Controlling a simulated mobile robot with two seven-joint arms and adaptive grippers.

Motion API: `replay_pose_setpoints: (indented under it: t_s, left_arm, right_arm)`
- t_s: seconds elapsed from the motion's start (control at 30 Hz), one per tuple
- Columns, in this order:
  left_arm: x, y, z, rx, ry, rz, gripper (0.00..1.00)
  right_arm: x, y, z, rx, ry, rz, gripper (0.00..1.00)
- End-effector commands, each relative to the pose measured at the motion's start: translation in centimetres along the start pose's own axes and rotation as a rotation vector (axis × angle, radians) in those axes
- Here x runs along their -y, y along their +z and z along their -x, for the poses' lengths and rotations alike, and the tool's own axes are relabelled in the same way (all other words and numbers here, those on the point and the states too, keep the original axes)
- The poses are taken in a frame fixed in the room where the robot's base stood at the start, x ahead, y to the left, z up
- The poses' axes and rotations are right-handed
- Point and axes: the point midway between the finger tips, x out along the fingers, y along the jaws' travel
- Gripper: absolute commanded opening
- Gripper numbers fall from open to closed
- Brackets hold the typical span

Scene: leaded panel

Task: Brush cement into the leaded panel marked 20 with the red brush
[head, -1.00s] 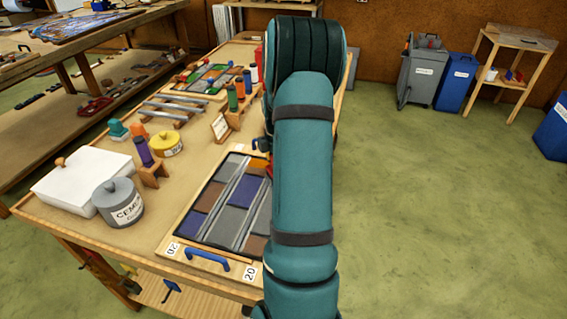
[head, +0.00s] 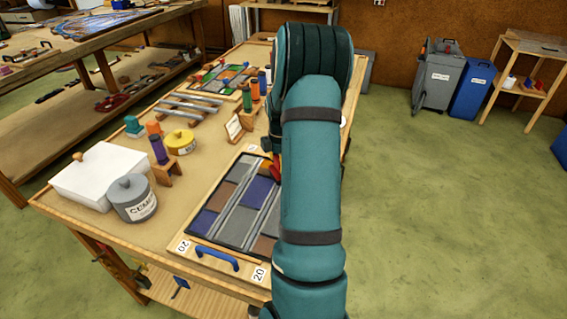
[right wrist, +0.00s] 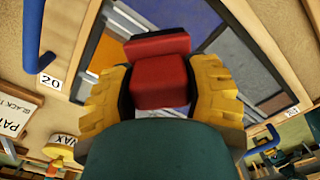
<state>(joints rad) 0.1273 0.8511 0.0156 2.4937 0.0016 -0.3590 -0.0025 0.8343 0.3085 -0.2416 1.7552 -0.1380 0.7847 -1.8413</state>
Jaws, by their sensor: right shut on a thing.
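The leaded panel (head: 238,207) lies on the bench in a wooden frame, with grey, brown and blue panes, grey lead strips and tags marked 20 (head: 259,274). My right forearm covers its right side. My right gripper (right wrist: 160,82) is shut on the red brush (right wrist: 160,45), its yellow fingers on either side of the red block. The panel (right wrist: 235,45) shows behind the brush; I cannot tell whether they touch. In the head view a bit of red (head: 275,170) shows beside my arm over the panel's far part. The grey cement pot (head: 131,199) stands left of the panel, lidded. My left gripper is not in view.
A white lidded box (head: 98,172), a yellow wax tin (head: 180,141) and a purple bottle on a wooden stand (head: 158,150) stand left of the panel. A blue handle (head: 216,257) sits at the panel frame's near edge.

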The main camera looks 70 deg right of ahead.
Motion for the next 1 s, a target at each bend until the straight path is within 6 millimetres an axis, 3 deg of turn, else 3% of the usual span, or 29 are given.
replay_pose_setpoints:
  t_s: [0.6,1.0]
  left_arm:
    - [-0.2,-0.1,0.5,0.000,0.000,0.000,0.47]
    - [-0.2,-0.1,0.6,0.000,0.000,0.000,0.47]
  right_arm:
    - [-2.1,-2.1,0.0,-0.001,-0.001,0.002,0.23]
    - [-2.3,-2.2,0.0,0.000,0.000,0.001,0.23]
